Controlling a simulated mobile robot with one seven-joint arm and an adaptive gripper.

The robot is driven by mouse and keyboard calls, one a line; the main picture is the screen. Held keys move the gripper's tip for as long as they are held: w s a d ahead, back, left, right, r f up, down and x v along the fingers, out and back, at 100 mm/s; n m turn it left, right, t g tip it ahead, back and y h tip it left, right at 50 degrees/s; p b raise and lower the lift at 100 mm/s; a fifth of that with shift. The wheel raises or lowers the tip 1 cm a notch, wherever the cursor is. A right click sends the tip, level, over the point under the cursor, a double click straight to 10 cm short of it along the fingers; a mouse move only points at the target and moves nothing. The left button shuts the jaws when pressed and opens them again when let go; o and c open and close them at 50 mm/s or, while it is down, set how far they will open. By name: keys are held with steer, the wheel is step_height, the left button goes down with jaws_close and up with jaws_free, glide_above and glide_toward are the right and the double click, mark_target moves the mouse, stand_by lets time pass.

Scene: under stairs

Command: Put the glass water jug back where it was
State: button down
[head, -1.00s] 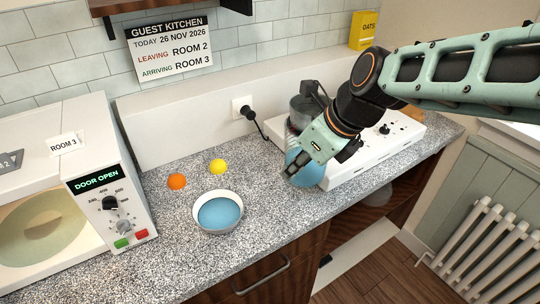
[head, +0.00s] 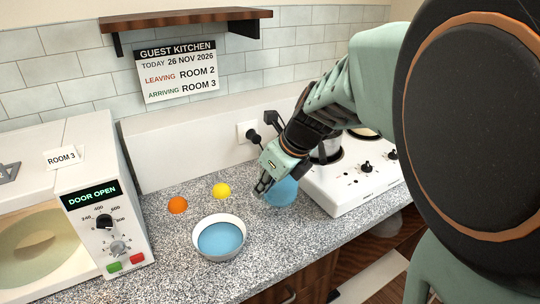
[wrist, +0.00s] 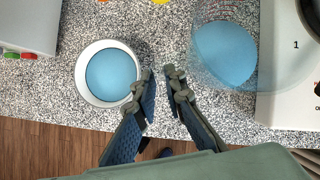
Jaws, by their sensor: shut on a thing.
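The clear glass water jug, with blue water (head: 284,193) in its lower part, is at the counter's middle, left of the hob. In the wrist view its water (wrist: 225,55) shows right of the fingers, seen through faint glass. My gripper (head: 263,187) is at the jug's left side, its fingers (wrist: 160,80) shut on the jug with a narrow gap between them. The gripped part, seemingly the clear handle, is hard to make out. I cannot tell whether the jug touches the counter. My arm hides part of it in the head view.
A white bowl (head: 240,249) of blue liquid stands close left of my gripper. An orange ball (head: 177,204) and a yellow ball (head: 221,190) lie behind it. The white hob (head: 345,192) is right, the microwave (head: 95,205) left. A shelf (head: 185,18) hangs above.

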steer(key=b+x, duration=0.2)
steer(key=x, duration=0.4)
steer(key=shift+d+f, duration=0.15)
steer(key=shift+f, duration=0.3)
steer(key=c, duration=2)
jaws_free()
steer(key=shift+s, duration=0.1)
steer(key=p+v, duration=0.5)
steer(key=v, duration=0.7)
steer(key=s+d+n+h, duration=0.1)
steer(key=s+d+n, duration=0.4)
steer(key=n, duration=0.3)
steer(key=s+d+r+n+t+h, duration=0.1)
steer(key=s+d+n+h, duration=0.1)
steer(key=s+d+n, duration=0.3)
steer(key=s+d+r+n+h, duration=0.1)
steer(key=s+d+n, duration=0.4)
steer(key=s+n, duration=0.3)
steer(key=shift+s+d+r+n+t, duration=0.1)
steer(key=shift+n+t, duration=0.05)
steer(key=shift+n, duration=0.6)
steer(key=shift+d+r+n+t, duration=0.1)
steer(key=shift+n, duration=0.7)
steer(key=shift+s+r+n+t, duration=0.1)
steer(key=shift+n+t, duration=0.05)
steer(key=shift+n, duration=0.6)
